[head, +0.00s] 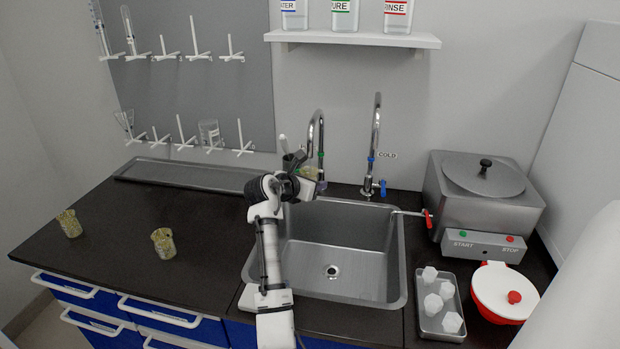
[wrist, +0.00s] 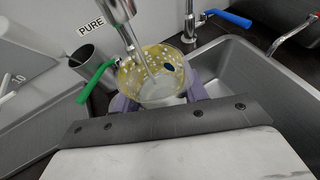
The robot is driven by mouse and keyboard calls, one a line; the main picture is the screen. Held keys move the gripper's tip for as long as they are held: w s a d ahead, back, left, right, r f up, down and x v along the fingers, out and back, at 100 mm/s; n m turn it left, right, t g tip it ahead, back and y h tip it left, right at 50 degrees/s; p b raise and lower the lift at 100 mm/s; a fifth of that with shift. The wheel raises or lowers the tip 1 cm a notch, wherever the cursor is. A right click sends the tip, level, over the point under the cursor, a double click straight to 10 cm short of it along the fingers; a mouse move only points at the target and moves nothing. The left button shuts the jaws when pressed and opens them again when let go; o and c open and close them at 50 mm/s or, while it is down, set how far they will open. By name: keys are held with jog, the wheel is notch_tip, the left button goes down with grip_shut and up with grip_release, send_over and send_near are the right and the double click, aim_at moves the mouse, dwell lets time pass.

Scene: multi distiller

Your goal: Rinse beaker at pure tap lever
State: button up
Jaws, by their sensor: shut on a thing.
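My gripper (wrist: 158,100) has purple fingers shut on a beaker (wrist: 152,72) with yellow residue and pale spots on its wall. The beaker also shows small and partly hidden in the head view (head: 309,173). It is held under the spout of the pure tap (wrist: 115,12), with its open mouth towards the wrist camera. A thin pale streak, which looks like water, runs from the spout into the beaker. The green pure tap lever (wrist: 97,82) sticks out just left of the beaker. In the head view, the pure tap (head: 318,130) rises behind my gripper.
The sink (head: 398,270) lies below and in front. The cold tap (head: 375,135) with its blue lever (head: 383,187) stands to the right. A grey cylinder (wrist: 95,65) is close behind the green lever. Two dirty beakers (head: 69,224) (head: 163,243) stand on the left counter.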

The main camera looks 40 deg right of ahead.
jog(key=s+a+p, duration=0.3)
jog(key=a, duration=0.1)
jog(key=shift+s+a+r+p, duration=0.1)
jog(key=shift+s+a+p, duration=0.05)
jog(key=shift+s+p, duration=0.2)
